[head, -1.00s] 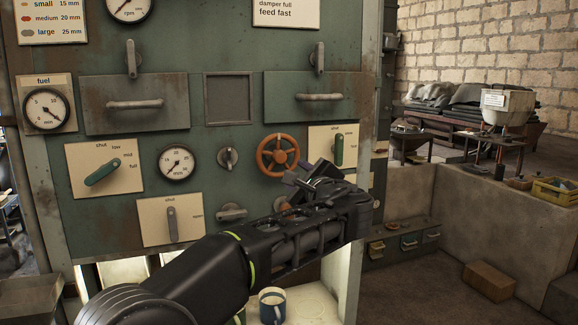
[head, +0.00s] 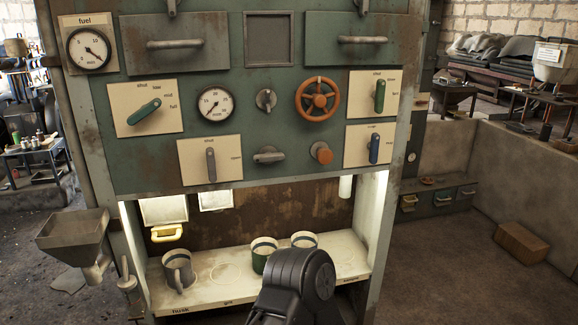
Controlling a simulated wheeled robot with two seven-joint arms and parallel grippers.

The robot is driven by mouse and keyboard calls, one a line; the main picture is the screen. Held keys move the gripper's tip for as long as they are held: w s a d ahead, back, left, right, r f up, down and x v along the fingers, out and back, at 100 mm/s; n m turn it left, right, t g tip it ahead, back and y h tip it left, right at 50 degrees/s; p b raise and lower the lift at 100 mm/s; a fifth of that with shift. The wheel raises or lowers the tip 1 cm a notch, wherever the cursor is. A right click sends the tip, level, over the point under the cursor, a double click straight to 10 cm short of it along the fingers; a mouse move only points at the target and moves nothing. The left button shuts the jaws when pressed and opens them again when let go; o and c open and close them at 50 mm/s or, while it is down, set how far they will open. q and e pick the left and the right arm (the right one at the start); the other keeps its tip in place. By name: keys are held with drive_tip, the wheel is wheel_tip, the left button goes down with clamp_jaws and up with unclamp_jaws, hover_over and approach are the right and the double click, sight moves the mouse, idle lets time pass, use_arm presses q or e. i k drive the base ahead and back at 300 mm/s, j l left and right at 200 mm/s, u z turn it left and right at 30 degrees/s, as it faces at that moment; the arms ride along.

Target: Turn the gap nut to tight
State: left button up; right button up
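A green machine panel (head: 230,135) fills the middle of the head view. No part of it is legibly marked as the gap nut, so I cannot tell which control it is. On its right side are an orange handwheel (head: 318,99), an orange knob (head: 321,152) and a blue upright lever (head: 374,148) on a cream plate with small unreadable labels. A green upright lever (head: 379,96) sits above the blue one. A black rounded part of my arm shows at the bottom centre. Neither gripper is in view.
Below the panel is a lit shelf (head: 215,290) with a grey cup (head: 178,269), a green cup (head: 264,256) and another cup (head: 304,240) partly behind my arm. A grey hopper (head: 72,232) juts out at the left. A brown block (head: 521,243) lies on the floor at right.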

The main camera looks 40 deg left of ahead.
sight(266, 99)
drive_tip(key=u, duration=1.55)
